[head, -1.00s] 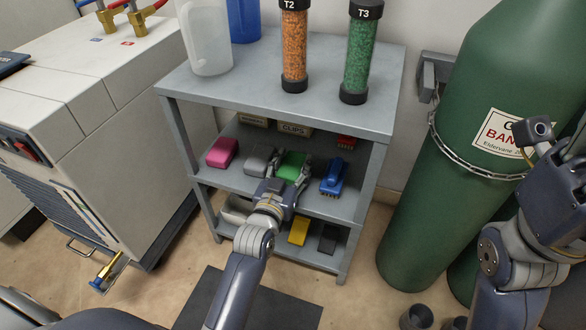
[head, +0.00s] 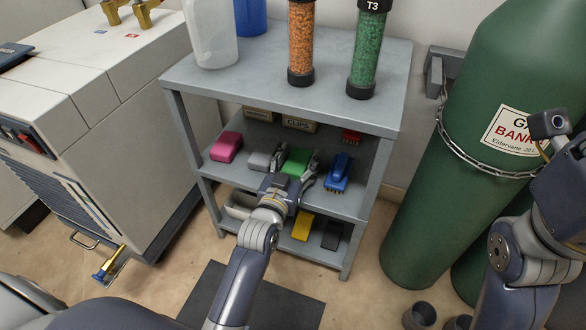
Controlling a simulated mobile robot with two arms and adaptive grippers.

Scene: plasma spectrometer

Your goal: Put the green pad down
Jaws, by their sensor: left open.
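The green pad (head: 297,161) rests on the middle shelf (head: 232,174) of the grey rack, between a grey pad (head: 259,161) and a blue brush (head: 338,172). My left gripper (head: 296,164) reaches in from the front with its fingers apart, one on each side of the green pad. Whether the fingers touch the pad cannot be told. The gripper body hides the pad's near end. My right arm shows at the right edge, but its gripper fingers are not in view.
A pink pad (head: 226,147) lies at the shelf's left, and a red brush (head: 352,136) and boxes stand at the back. The top shelf (head: 340,107) overhangs, bearing an orange tube (head: 301,45) and a green tube (head: 367,50). A green gas cylinder (head: 440,190) stands right.

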